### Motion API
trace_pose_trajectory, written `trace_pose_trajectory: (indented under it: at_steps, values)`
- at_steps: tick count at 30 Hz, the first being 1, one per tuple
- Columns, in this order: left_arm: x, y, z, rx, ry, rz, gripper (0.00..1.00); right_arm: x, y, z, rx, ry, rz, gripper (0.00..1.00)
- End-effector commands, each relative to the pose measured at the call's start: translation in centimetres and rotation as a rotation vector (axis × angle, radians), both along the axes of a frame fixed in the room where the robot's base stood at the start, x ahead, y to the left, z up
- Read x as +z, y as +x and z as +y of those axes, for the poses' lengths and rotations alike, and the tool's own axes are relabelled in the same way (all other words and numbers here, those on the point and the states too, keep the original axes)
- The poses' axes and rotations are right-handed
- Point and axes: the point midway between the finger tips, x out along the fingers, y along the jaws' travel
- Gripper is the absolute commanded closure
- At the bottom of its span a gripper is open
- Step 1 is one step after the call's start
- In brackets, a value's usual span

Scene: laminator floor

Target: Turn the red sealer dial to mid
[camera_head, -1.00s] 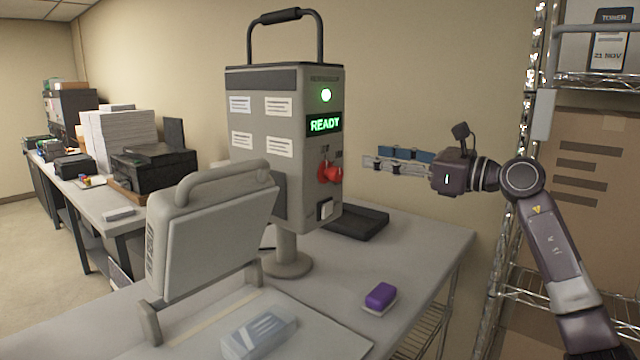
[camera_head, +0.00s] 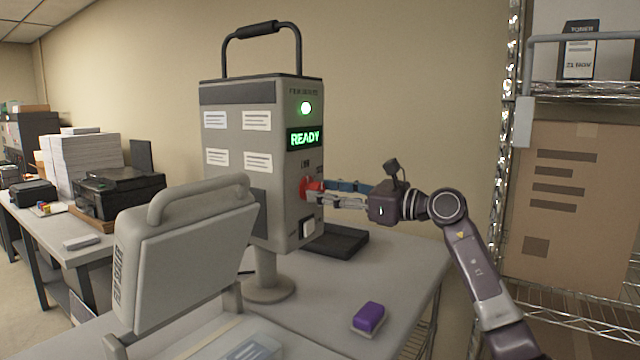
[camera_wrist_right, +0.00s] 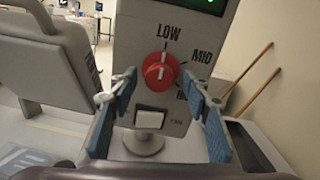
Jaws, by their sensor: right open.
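The red sealer dial (camera_head: 312,188) sits on the front face of the grey sealer unit (camera_head: 240,140). In the right wrist view the dial (camera_wrist_right: 159,72) has a white pointer line that looks roughly upright, towards LOW. MID is printed to its upper right, and a third label is partly hidden by a finger. My right gripper (camera_head: 326,194) is open, its blue-padded fingers (camera_wrist_right: 160,95) on either side of the dial in the wrist view. In the head view the fingertips reach the dial's edge; I cannot tell if they touch it. My left gripper is not in view.
A white rocker switch (camera_wrist_right: 152,114) is just below the dial. A green READY display (camera_head: 304,138) is above it. A black tray (camera_head: 340,241) and a purple-topped block (camera_head: 369,317) are on the table. A wire shelf (camera_head: 580,300) stands at right.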

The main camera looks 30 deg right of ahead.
Motion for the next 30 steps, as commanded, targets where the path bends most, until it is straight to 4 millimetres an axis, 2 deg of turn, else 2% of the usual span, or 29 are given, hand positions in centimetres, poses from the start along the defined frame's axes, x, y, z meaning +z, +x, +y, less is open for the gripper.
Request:
trace_pose_trajectory:
  at_steps: [1, 6, 14, 25, 30]
  values:
    - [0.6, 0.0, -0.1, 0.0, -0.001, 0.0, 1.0, 0.3, 0.6, 0.3, 0.002, 0.004, 0.0, 0.56]
    - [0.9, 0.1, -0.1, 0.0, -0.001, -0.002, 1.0, 0.0, 1.5, 0.8, 0.001, 0.0, 0.0, 0.56]
    - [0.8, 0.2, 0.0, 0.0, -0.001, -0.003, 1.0, -0.1, 1.6, 0.8, 0.001, 0.0, 0.001, 0.57]
    - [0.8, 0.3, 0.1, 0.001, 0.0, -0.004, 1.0, -0.1, 1.6, 0.8, 0.001, 0.0, 0.001, 0.98]
    - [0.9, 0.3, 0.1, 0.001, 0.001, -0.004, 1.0, -0.1, 1.6, 0.8, 0.001, 0.005, 0.004, 0.98]
